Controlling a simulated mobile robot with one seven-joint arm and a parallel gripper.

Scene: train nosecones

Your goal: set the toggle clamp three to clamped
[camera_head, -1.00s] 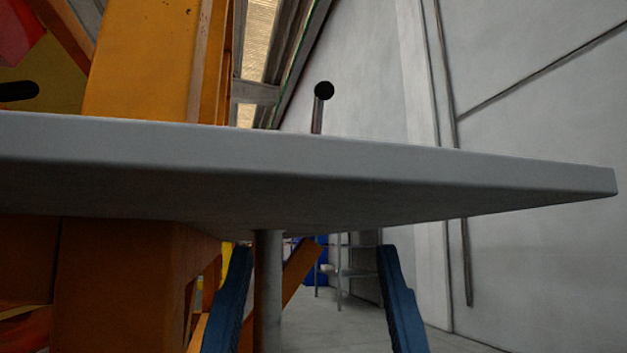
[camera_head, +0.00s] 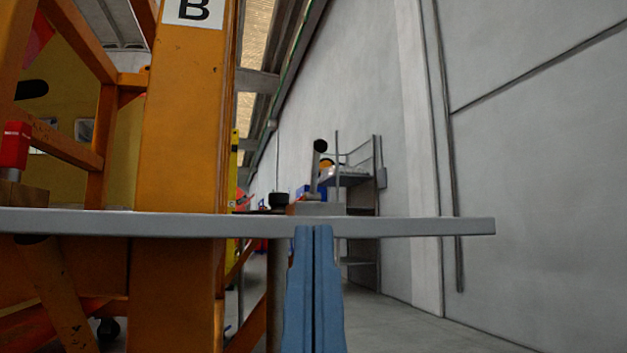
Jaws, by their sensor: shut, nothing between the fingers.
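A toggle clamp stands on the grey plate (camera_head: 400,228), beyond its near edge. Its upright metal lever (camera_head: 314,178) ends in a black ball knob. A black-capped spindle (camera_head: 279,201) sits just left of the lever. I cannot read any number on the clamp. My gripper (camera_head: 314,228) has its two blue fingers shut together and empty. The fingertips overlap the plate's front edge in the picture, below the lever. I cannot tell whether they touch the plate. The clamp's lower part is partly hidden.
An orange post (camera_head: 185,120) marked B rises at the left. A red-topped part (camera_head: 14,147) stands at the far left of the plate. A grey shelf rack (camera_head: 355,180) stands far behind. Space right of the plate is open up to the grey wall (camera_head: 550,150).

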